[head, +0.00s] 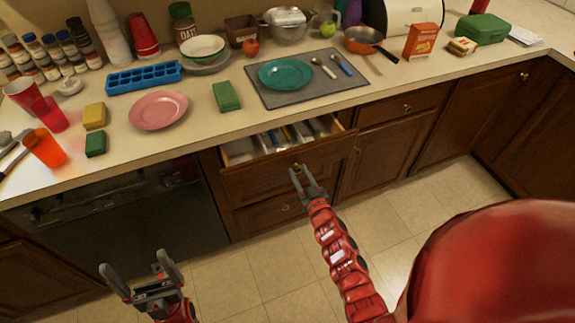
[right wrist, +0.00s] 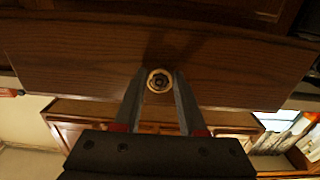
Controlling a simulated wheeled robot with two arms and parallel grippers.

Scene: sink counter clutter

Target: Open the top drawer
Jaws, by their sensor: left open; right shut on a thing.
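The top drawer (head: 262,181) below the counter stands partly open, and cutlery or utensils show inside it. Its wooden front also shows in the right wrist view (right wrist: 230,65). My right gripper (head: 299,172) is at the drawer front, shut on the round knob (right wrist: 159,80), which sits between its two fingertips in the right wrist view. My left gripper (head: 141,270) is open and empty, low over the floor at the lower left, apart from the cabinets.
The counter (head: 195,130) above is cluttered: a pink plate (head: 158,110), a green sponge (head: 226,96), a grey mat (head: 350,92) with a teal plate (head: 286,74). A closed drawer (head: 400,107) is at the right. The tiled floor (head: 245,275) in front is clear.

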